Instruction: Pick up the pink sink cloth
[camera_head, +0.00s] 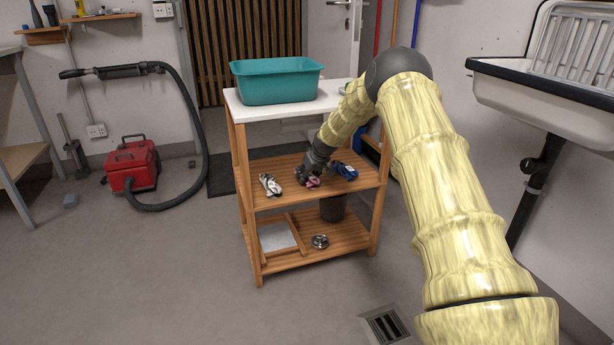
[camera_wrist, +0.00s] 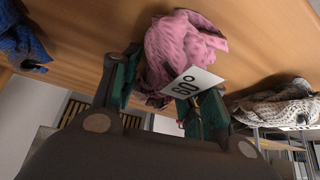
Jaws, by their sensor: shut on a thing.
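The pink sink cloth (camera_wrist: 178,45) is a crumpled pink bundle with a white tag reading 60° or 80° in the wrist view. My gripper (camera_wrist: 160,90) has its green-padded fingers on either side of the cloth's lower part and is shut on it. In the head view the pink cloth (camera_head: 309,182) shows as a small patch at the middle shelf, beside the tip of my gripper (camera_head: 308,174). My gripper hides part of it. I cannot tell whether the cloth still touches the shelf.
The wooden shelf unit's middle board (camera_head: 265,200) also bears a whitish cloth (camera_head: 270,185) on the left and a blue cloth (camera_head: 345,170) on the right, both close to my gripper. A teal basin (camera_head: 277,83) stands on the white top. A sink (camera_head: 545,90) is at the right.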

